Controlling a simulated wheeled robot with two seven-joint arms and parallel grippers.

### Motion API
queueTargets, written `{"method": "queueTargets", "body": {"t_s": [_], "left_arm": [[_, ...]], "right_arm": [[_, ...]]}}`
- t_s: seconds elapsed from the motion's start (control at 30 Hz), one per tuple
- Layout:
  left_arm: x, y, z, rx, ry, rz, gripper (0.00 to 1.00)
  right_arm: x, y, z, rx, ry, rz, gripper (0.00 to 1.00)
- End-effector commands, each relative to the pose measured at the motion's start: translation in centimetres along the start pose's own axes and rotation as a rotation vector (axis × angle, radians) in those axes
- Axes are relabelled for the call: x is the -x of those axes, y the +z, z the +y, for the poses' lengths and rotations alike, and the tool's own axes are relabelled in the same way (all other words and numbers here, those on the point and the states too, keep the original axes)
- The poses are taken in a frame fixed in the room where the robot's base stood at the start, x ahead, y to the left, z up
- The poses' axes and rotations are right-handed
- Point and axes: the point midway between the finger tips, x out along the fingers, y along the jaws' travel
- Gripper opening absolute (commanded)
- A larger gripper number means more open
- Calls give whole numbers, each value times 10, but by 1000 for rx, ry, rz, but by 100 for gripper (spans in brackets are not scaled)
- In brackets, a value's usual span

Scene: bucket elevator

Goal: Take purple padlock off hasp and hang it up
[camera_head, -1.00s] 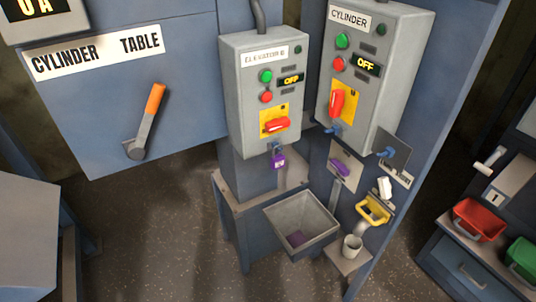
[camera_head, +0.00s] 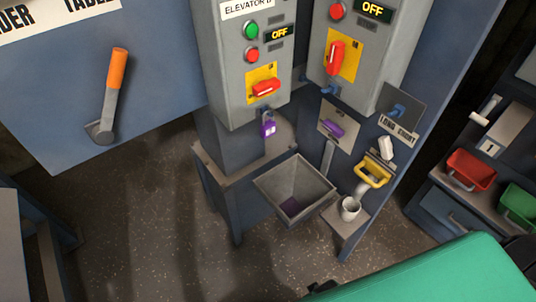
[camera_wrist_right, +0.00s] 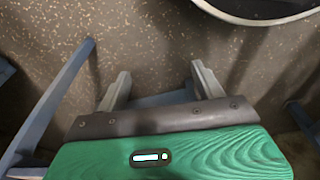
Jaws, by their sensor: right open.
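The purple padlock (camera_head: 268,129) hangs from a hasp at the lower edge of the left grey control box (camera_head: 226,62), labelled ELEVATOR, below its red rotary switch (camera_head: 266,88). Blue pegs stick out to the right of it, one under the right control box (camera_head: 330,91) and one on a grey plate (camera_head: 398,110). In the right wrist view my right gripper (camera_wrist_right: 160,76) is open and empty above the floor. Its green arm housing (camera_head: 430,277) shows at the bottom right of the head view, well apart from the padlock. My left gripper is out of view.
A grey hopper (camera_head: 265,184) stands out below the padlock, with a purple patch inside. A purple part (camera_head: 333,128), a yellow handle (camera_head: 373,174) and a white cup (camera_head: 349,209) are to its right. Red (camera_head: 470,170) and green (camera_head: 519,208) bins sit far right.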

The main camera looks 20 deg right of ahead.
Motion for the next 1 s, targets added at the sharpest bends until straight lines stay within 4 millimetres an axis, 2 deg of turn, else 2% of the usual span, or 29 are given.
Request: {"method": "queueTargets", "body": {"t_s": [0.1,0.37,0.57,0.7,1.0], "left_arm": [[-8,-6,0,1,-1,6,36],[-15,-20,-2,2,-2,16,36],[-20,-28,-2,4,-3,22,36],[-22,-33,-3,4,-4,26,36],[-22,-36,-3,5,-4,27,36]], "right_arm": [[39,-29,2,-4,2,28,69],[132,-77,9,-6,3,109,69],[197,-120,15,13,-9,260,69],[250,-182,21,58,-44,518,69],[320,-283,36,107,-109,981,69]]}}
